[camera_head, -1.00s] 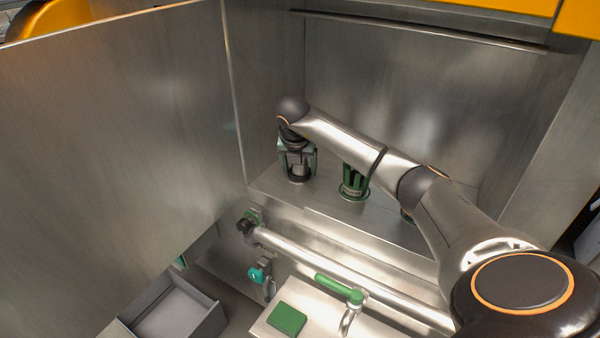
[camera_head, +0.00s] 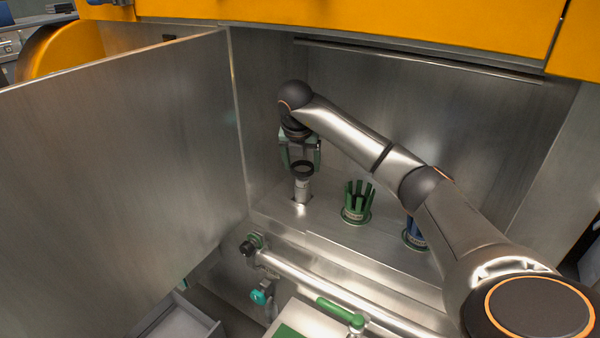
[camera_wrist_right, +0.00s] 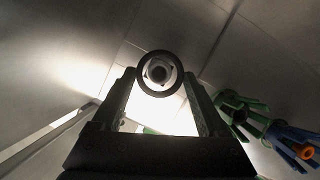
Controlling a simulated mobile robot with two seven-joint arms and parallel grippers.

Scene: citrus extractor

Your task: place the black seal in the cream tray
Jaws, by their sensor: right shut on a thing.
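My right gripper (camera_head: 301,163) points down at the back left of the metal deck and is shut on the black seal (camera_head: 302,176). The seal is a dark ring, held over a short silver post (camera_head: 302,190) at about the height of its top. In the right wrist view the seal (camera_wrist_right: 160,94) lies between the two fingertips (camera_wrist_right: 160,80), with the round end of the post (camera_wrist_right: 158,72) showing through it. A grey open-topped box (camera_head: 203,331) is cut off at the bottom left of the head view. I cannot make out a clearly cream tray. My left gripper is not in view.
A green fingered cup (camera_head: 356,203) and a blue one (camera_head: 414,234) stand right of the post. A large metal panel (camera_head: 120,150) stands at the left. A metal bar (camera_head: 310,262) and a green handle (camera_head: 340,312) lie in front of the deck.

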